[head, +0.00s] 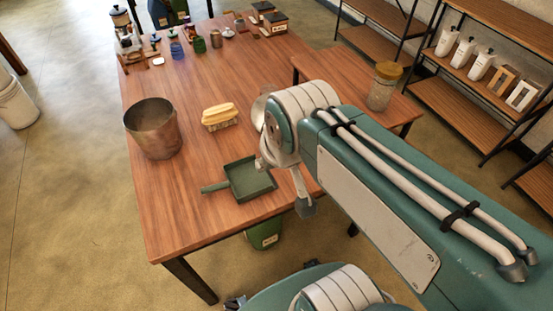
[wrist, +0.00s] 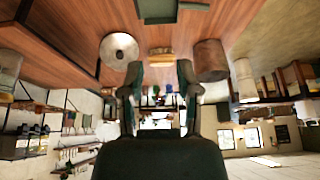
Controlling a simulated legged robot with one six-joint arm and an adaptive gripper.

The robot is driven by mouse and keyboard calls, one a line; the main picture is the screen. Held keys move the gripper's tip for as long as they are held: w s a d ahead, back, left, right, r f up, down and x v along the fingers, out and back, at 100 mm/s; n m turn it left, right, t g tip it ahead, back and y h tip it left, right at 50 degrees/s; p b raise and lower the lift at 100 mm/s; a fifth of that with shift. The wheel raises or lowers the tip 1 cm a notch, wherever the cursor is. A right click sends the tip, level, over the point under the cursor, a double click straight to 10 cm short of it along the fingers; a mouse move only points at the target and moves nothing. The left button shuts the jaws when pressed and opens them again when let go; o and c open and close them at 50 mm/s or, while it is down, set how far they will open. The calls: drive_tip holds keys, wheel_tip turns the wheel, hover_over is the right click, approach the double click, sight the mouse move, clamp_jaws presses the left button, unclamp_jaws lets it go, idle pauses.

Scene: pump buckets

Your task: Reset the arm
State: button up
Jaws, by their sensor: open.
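My gripper (wrist: 159,70) is open and empty in the wrist view, its two dark fingers standing apart. The wrist view is upside down, with the wooden table at its top. In the head view my teal and white arm is folded at the right, over the table's near right edge; the gripper is mostly hidden by the arm there. No object touches the fingers.
The table (head: 190,205) holds a metal pot (head: 152,130), a yellow-topped brush (head: 219,115) and a green dustpan (head: 250,180). A green bucket (head: 264,235) stands below. A side table bears a jar (head: 382,88). Shelves (head: 465,80) stand right.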

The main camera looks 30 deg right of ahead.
drive_tip(key=shift+s+d+r+t, duration=0.1)
drive_tip(key=shift+s+r+t, duration=0.05)
drive_tip(key=shift+s, duration=0.4)
drive_tip(key=shift+s+d+r+t, duration=0.1)
drive_tip(key=shift+s+t, duration=0.05)
drive_tip(key=shift+s, duration=0.35)
